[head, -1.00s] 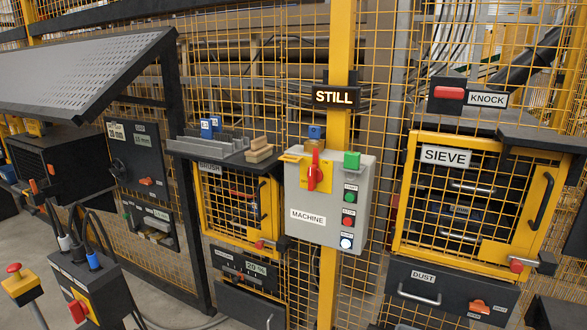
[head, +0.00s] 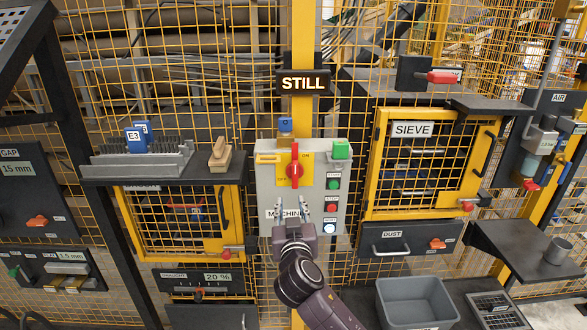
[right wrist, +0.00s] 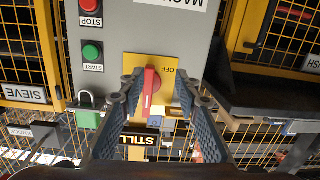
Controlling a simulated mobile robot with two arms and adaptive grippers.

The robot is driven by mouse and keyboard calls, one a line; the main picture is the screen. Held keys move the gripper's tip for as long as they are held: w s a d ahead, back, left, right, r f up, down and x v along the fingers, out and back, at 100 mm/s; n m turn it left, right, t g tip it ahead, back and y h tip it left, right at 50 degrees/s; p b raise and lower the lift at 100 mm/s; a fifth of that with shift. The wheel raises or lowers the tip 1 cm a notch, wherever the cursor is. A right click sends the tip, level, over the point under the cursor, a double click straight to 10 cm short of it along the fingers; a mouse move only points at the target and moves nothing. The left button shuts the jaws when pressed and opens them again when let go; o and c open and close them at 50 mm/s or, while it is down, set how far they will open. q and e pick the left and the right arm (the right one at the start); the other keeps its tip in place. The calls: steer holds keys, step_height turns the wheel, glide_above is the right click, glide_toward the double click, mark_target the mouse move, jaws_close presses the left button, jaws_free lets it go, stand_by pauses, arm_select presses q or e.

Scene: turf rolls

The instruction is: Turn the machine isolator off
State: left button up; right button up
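The machine isolator is a red rotary handle (head: 295,168) on a yellow plate (head: 281,181), on a grey box labelled MACHINE (head: 264,190). The handle stands upright, near the ON mark. In the right wrist view the red handle (right wrist: 150,92) shows between my spread fingers, with OFF printed beside it. My right gripper (head: 293,207) is open, in front of the MACHINE label and just below the handle in the head view. I cannot tell whether a finger touches the handle. My left gripper is not in view.
The box also carries a green padlock (head: 341,149) and green, red and white buttons down its right side. A lit STILL sign (head: 303,83) hangs above. A shelf with a brush (head: 220,155) is at left; the SIEVE cabinet (head: 413,130) and a grey bin (head: 417,303) are at right.

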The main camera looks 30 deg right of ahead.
steer(key=m+h, duration=0.1)
glide_toward(295, 174)
steer(key=x, duration=0.3)
steer(key=p+x, duration=0.2)
steer(key=x, duration=0.3)
steer(key=shift+w+d, duration=0.2)
steer(key=shift+w, duration=0.05)
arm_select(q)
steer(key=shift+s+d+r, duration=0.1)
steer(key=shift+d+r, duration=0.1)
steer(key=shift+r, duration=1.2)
arm_select(e)
steer(key=shift+w+d+t, duration=0.25)
steer(key=shift+w+t, duration=0.05)
steer(key=shift+w, duration=0.15)
jaws_close()
